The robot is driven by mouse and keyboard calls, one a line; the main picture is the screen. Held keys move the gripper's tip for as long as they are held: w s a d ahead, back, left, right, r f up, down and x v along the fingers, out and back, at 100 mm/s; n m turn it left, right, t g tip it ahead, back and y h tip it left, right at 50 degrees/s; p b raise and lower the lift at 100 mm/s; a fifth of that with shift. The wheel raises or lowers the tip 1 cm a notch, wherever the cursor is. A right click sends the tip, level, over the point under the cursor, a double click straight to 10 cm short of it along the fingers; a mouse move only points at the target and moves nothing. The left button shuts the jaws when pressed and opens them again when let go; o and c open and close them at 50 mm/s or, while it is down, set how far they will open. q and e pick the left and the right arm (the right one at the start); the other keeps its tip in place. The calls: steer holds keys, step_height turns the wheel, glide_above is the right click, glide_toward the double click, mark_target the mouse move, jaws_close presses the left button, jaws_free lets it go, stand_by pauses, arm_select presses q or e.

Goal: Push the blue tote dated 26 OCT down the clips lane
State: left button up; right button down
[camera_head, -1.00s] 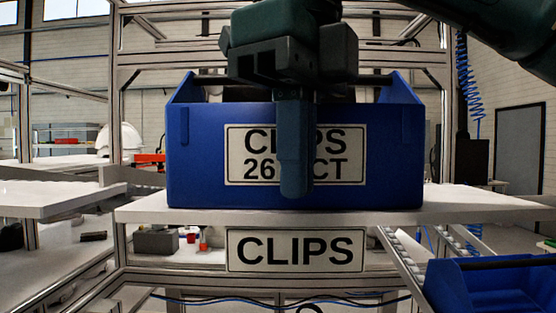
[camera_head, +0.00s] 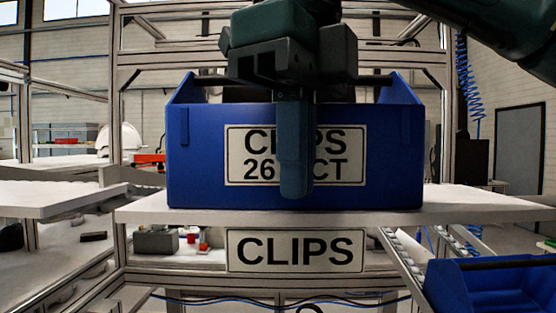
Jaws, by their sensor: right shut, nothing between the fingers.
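The blue tote (camera_head: 395,160) stands upright on a white shelf (camera_head: 150,209) in the middle of the view. Its front label (camera_head: 335,143) reads CLIPS, with a date partly hidden behind my gripper; "26" and "CT" show. My right gripper (camera_head: 296,190) is shut and empty, pointing down in front of the tote's label. I cannot tell whether its fingers touch the tote's front. A CLIPS sign (camera_head: 295,250) hangs on the shelf's front below the tote. My left gripper is not in view.
Another blue tote (camera_head: 490,285) sits low at the bottom right beside a roller track (camera_head: 405,260). A white table (camera_head: 50,198) stands at the left, with a white helmet shell (camera_head: 130,138) behind it. Metal frame posts rise on both sides of the tote.

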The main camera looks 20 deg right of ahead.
steer(key=shift+w+d+r+p, duration=0.1)
steer(key=shift+w+d+p, duration=0.1)
steer(key=shift+w+p, duration=0.3)
steer(key=shift+w+d+p, duration=0.15)
steer(key=shift+w+p, duration=0.1)
steer(key=shift+w, duration=0.4)
steer(key=shift+w+d, duration=0.2)
steer(key=shift+w, duration=0.45)
steer(key=shift+w+d, duration=0.15)
steer(key=shift+w, duration=0.45)
steer(key=shift+w+d, duration=0.25)
steer(key=shift+w, duration=0.6)
steer(key=shift+w+d, duration=0.2)
steer(key=shift+w, duration=0.6)
steer(key=shift+w+d, duration=0.2)
steer(key=shift+w, duration=0.45)
steer(key=shift+w+d, duration=0.15)
steer(key=shift+w, duration=0.45)
steer(key=shift+w+d, duration=0.2)
steer(key=shift+w, duration=0.4)
steer(key=shift+w+d, duration=0.15)
steer(key=shift+w, duration=0.5)
